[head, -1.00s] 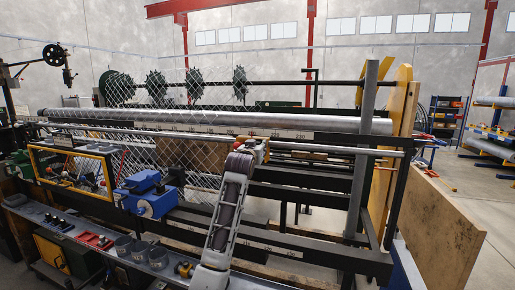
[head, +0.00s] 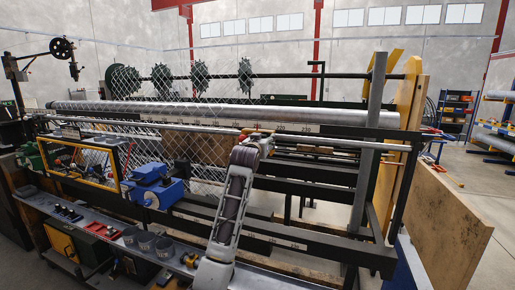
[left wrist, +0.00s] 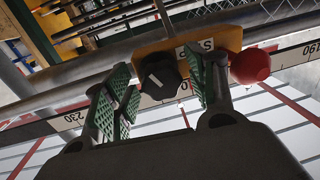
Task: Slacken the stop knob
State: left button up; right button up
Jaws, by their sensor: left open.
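A red ball (left wrist: 250,67) is at the block's right side. My left gripper (left wrist: 162,88) is open, its green-padded fingers one on each side of the knob in the picture. I cannot tell whether they touch it. In the head view my left gripper (head: 257,140) is at the rail, and its arm hides most of the stop. My right gripper is not in view.
A metal rail (left wrist: 70,80) and a numbered scale strip (left wrist: 297,52) run behind the stop. In the head view a long roller (head: 230,113) lies behind the rail. A blue machine unit (head: 153,187) stands left of my arm. A grey upright (head: 368,150) stands right.

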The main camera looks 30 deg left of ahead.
pick_arm(q)
jog(key=v, duration=1.1)
jog(key=shift+s, duration=0.2)
jog(key=shift+d+f, duration=0.1)
jog(key=shift+f, duration=0.1)
dwell(0.5)
